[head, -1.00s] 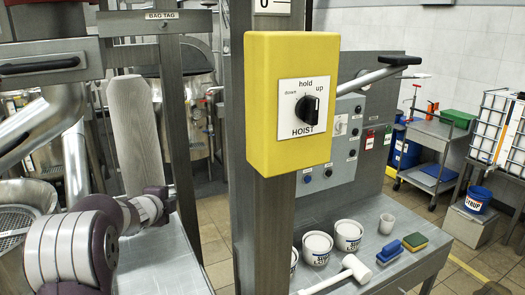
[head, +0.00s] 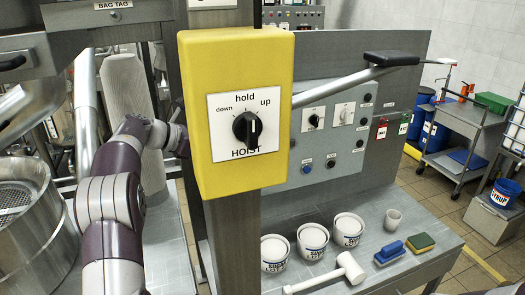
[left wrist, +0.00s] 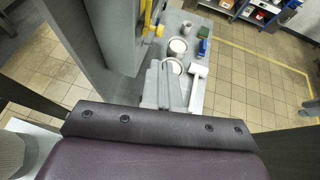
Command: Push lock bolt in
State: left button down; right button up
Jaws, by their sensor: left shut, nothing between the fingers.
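I cannot make out a lock bolt for certain in either view. In the left wrist view my left gripper (left wrist: 164,72) is shut and empty, its grey fingers pointing away from the camera, with the tubs and table beyond them. In that view a narrow yellow part (left wrist: 147,18) shows along the grey post (left wrist: 108,30); I cannot tell what it is. In the head view my left arm rises from the bottom left and bends right towards the post; the gripper is hidden behind the yellow hoist box (head: 207,120). My right gripper is not in view.
The hoist box has a black knob (head: 247,129) on its face. A long lever with a black grip (head: 391,58) reaches out to its right. A round mesh vessel (head: 22,235) is at left.

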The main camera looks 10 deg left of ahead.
pick_arm(q)
jog(key=p+x, duration=0.8)
jog(key=x, duration=0.6)
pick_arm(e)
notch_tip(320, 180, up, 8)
pick_arm(q)
jog(key=shift+s, duration=0.1)
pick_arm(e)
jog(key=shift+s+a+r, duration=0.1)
